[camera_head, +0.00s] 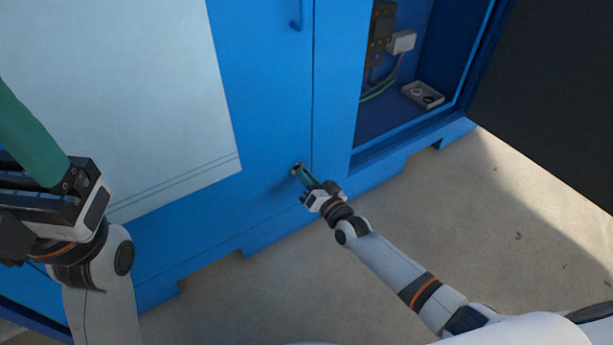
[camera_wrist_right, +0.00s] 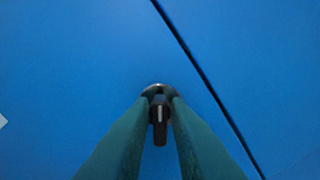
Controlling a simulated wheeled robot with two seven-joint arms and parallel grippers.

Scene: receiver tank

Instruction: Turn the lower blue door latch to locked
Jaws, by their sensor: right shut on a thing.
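The lower door latch (camera_wrist_right: 160,118) is a small black knob with a light line on it, on a round dark base in the blue door (camera_head: 262,95). In the right wrist view its handle points down the picture. My right gripper (camera_head: 299,172) reaches the latch, with its green fingers (camera_wrist_right: 157,125) on either side of the knob and shut on it. In the head view the fingers mostly hide the latch. My left gripper (camera_head: 35,150) is raised at the left edge, away from the latch; its fingertips are out of the picture, so its opening does not show.
A blue handle (camera_head: 298,14) sits higher on the door. A door seam runs right of the latch. An open compartment (camera_head: 385,118) at the right holds a small tray (camera_head: 423,95) and wired devices. A dark panel (camera_head: 560,90) stands far right. The concrete floor (camera_head: 490,220) is clear.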

